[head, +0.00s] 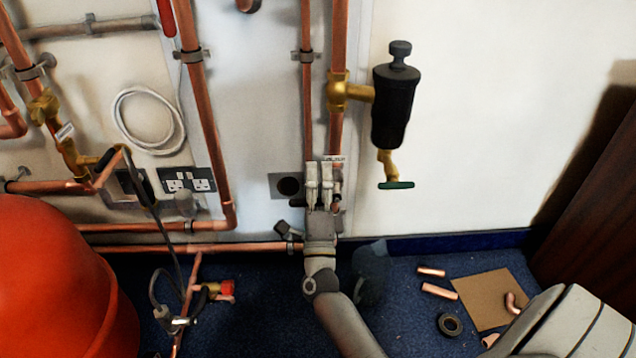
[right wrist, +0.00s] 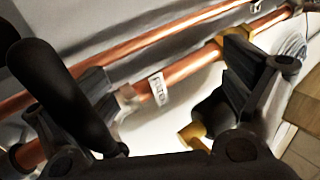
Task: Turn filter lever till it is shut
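My right gripper (head: 320,165) is raised in front of the copper pipes, at a white label (head: 333,158) below the brass tee. In the right wrist view its two fingers (right wrist: 165,85) stand well apart, with the label (right wrist: 157,88) and a copper pipe behind the gap. A thick black rounded bar (right wrist: 60,90), which looks like the lever handle, crosses in front of the finger at left, outside the gap. I cannot tell whether they touch. In the head view the gripper hides most of the valve there. My left gripper is out of view.
A black filter (head: 396,105) with a green-handled drain (head: 397,185) hangs right of the gripper. A brass tee (head: 338,90) joins it to the pipe. An orange-red tank (head: 60,280) stands at left. Pipe offcuts (head: 438,291) and a cardboard piece (head: 485,300) lie on the floor.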

